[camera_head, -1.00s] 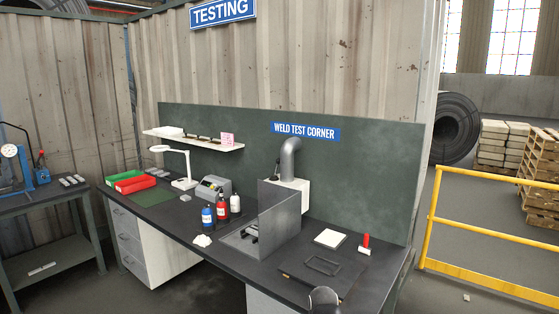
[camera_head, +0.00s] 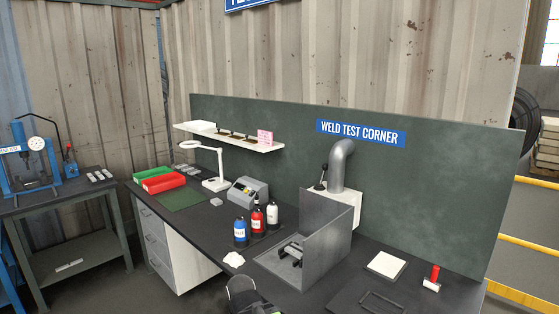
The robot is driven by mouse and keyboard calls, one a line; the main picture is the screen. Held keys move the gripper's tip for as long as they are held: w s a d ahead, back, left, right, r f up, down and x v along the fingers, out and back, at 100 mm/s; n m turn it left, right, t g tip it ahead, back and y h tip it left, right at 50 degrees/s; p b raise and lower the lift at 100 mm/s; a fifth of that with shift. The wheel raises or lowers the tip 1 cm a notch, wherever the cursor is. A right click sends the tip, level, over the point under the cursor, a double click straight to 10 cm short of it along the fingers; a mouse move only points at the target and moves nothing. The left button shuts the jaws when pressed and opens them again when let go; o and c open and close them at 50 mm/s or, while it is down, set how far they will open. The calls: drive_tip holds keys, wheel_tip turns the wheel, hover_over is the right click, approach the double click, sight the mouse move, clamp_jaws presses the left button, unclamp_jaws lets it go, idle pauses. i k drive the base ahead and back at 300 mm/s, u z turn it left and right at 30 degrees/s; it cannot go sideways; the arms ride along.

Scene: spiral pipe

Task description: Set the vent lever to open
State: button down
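The vent lever (camera_head: 322,177) is a thin black handle with a dark knob. It stands nearly upright, leaning slightly right, at the left side of a white box (camera_head: 345,197) on the back of the bench. A grey curved vent pipe (camera_head: 341,160) rises from that box. The lever's open and closed marks are too small to read. A grey rounded part of my arm shows at the bottom edge, well below and left of the lever. I cannot make out any gripper fingers there.
A grey metal screen (camera_head: 327,229) stands in front of the white box and hides its lower part. Blue (camera_head: 240,231), red (camera_head: 257,220) and white (camera_head: 272,215) bottles stand left of it. A grey device (camera_head: 248,191) and a lamp (camera_head: 215,180) stand further left.

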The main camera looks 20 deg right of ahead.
sight(324, 167)
drive_tip(key=u, duration=0.5)
drive_tip(key=i, duration=2.75)
drive_tip(key=z, duration=0.5)
